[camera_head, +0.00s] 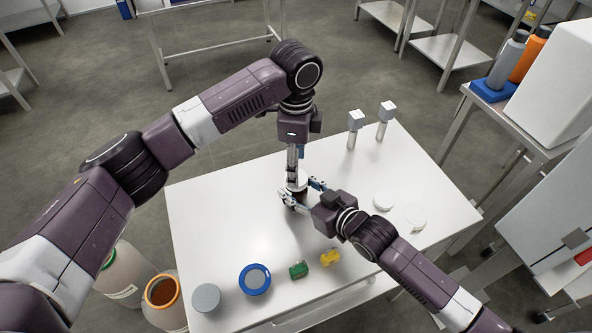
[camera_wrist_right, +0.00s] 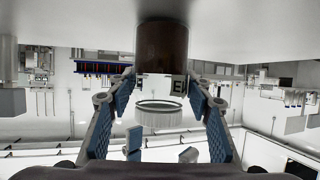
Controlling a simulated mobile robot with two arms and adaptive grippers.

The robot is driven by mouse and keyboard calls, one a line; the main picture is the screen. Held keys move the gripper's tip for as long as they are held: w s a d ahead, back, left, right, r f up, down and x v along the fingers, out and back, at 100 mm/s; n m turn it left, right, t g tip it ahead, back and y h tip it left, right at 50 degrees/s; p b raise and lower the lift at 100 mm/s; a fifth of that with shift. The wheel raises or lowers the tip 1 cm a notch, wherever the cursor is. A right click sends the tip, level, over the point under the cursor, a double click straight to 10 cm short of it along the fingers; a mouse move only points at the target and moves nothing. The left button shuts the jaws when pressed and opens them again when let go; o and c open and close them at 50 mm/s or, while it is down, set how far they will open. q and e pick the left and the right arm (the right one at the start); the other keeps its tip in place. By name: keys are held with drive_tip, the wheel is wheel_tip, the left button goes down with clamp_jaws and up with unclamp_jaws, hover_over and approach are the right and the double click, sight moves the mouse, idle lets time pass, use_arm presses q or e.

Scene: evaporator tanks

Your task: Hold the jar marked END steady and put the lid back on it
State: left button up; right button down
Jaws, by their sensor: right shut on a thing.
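The brown jar marked END (camera_wrist_right: 160,48) stands on the white table (camera_head: 220,210); its label, partly hidden, shows in the right wrist view, which is upside down. A white ribbed lid (camera_wrist_right: 159,117) is at the jar's mouth end; I cannot tell whether it is seated. In the head view the lid (camera_head: 297,180) shows pale above the jar. My right gripper (camera_head: 301,195) is shut on the jar, one finger each side (camera_wrist_right: 160,82). My left gripper (camera_head: 295,165) points down over the lid; its fingers (camera_wrist_right: 160,145) are apart, and I see nothing between them.
A grey round lid (camera_head: 206,297), a blue-rimmed container (camera_head: 255,279), a green item (camera_head: 298,270) and a yellow item (camera_head: 330,257) are along the front. Two grey-topped posts (camera_head: 355,121) (camera_head: 387,108) stand at the back.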

use_arm(q)
drive_tip(key=shift+r, duration=0.55)
drive_tip(key=shift+c, duration=0.3)
drive_tip(key=n, duration=0.2)
drive_tip(key=r+n, duration=0.1)
drive_tip(key=shift+r+n, duration=0.2)
drive_tip(key=shift+n, duration=0.2)
drive_tip(key=n, duration=0.2)
drive_tip(key=r+n, duration=0.1)
drive_tip(key=n, duration=0.1)
drive_tip(key=shift+r, duration=0.15)
drive_tip(key=shift+r+n, duration=0.2)
drive_tip(key=shift+n, duration=0.55)
drive_tip(key=shift+r+n, duration=0.15)
drive_tip(key=shift+n, duration=0.6)
drive_tip(key=shift+f, duration=4)
